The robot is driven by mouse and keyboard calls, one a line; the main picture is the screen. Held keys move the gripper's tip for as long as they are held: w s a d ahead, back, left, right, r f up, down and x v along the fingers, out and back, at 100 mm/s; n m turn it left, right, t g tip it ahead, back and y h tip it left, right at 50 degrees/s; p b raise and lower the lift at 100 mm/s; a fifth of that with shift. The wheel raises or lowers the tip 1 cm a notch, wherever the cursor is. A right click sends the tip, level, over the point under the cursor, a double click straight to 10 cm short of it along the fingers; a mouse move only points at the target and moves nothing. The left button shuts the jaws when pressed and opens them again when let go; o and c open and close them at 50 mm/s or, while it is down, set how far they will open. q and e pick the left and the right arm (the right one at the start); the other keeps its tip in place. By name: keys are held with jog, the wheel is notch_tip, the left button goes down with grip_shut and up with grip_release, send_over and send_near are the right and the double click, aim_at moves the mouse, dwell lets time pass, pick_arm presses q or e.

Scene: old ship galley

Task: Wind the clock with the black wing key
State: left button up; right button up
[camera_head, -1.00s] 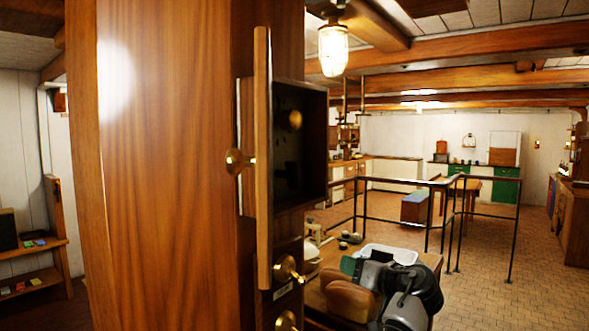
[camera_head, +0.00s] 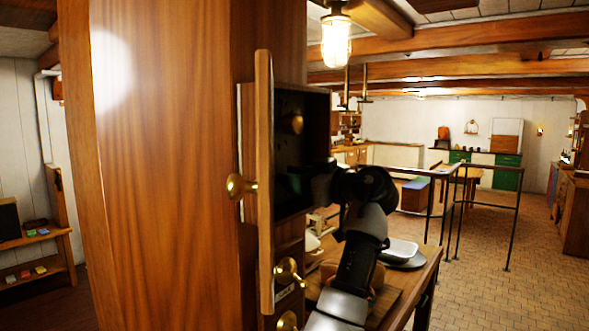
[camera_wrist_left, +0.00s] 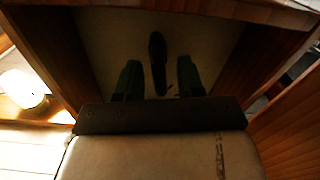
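A small wooden box (camera_head: 285,205) with a dark inside is open on the wooden pillar; its door (camera_head: 263,165) is seen nearly edge-on. My left gripper (camera_head: 318,183) reaches into the box's opening from the right. In the left wrist view its two dark green fingers (camera_wrist_left: 159,80) stand apart inside the wooden walls. A slim black object (camera_wrist_left: 157,62), which looks like the wing key, lies between them, with a gap visible on each side. I cannot make out its wings. A clock face is not seen. My right gripper is not in view.
Brass knobs (camera_head: 290,271) stick out below the box, and another (camera_head: 236,187) is on the door. Black railings (camera_head: 462,205) stand behind; tiled floor (camera_head: 545,270) is open at right.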

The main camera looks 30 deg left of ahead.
pick_arm(q)
jog(key=shift+a, duration=0.6)
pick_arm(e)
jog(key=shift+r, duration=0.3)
pick_arm(q)
grip_shut()
jog(key=shift+m, duration=0.3)
